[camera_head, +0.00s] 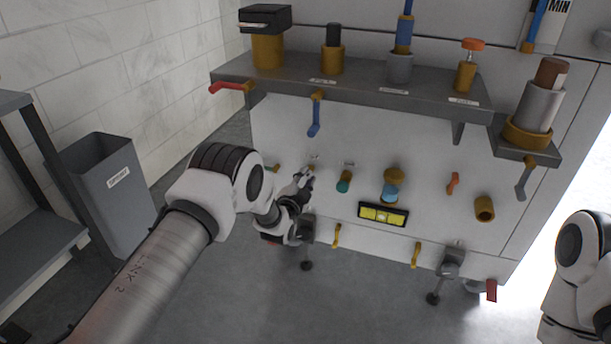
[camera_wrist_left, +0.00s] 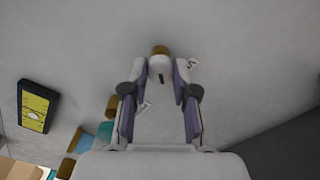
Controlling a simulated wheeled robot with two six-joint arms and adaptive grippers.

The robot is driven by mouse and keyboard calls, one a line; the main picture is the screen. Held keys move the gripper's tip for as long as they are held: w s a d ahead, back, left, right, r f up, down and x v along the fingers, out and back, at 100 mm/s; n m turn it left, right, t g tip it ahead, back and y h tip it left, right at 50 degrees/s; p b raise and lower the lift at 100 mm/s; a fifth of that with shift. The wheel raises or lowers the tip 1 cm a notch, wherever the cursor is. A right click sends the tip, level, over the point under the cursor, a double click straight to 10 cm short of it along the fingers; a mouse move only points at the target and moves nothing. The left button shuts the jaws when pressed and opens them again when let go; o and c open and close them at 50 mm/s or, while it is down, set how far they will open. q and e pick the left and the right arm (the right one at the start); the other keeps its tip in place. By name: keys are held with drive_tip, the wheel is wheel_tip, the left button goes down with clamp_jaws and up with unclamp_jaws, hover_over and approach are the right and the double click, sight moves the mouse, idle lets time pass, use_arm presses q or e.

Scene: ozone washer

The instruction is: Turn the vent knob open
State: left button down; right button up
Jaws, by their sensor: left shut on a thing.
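My left gripper (camera_head: 306,177) is at the white front panel of the washer, below the grey shelf. In the left wrist view its two fingers are shut on a small white knob (camera_wrist_left: 160,67) with a dark mark on its face and a brass part (camera_wrist_left: 160,49) behind it. The fingertips touch the knob's two sides. In the head view the fingers mostly hide this knob. A small label beside it is too small to read, so no lettering shows it as the vent knob. My right gripper is out of view.
A teal-ended fitting (camera_head: 344,182) and a brass and blue fitting (camera_head: 392,188) stick out to the right, above a yellow display (camera_head: 383,214). A blue lever (camera_head: 314,118) hangs above. The grey shelf (camera_head: 375,91) overhangs the panel. A grey bin (camera_head: 106,185) stands left.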

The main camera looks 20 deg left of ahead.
use_arm(q)
drive_tip(key=m+p, duration=0.1)
drive_tip(key=m, duration=0.2)
drive_tip(key=shift+m, duration=0.4)
drive_tip(key=m, duration=0.3)
drive_tip(key=shift+m+p, duration=0.3)
drive_tip(key=m, duration=0.3)
drive_tip(key=shift+m+p, duration=0.3)
drive_tip(key=shift+f+m, duration=0.15)
drive_tip(key=shift+m, duration=1.95)
drive_tip(key=c, duration=0.9)
unclamp_jaws()
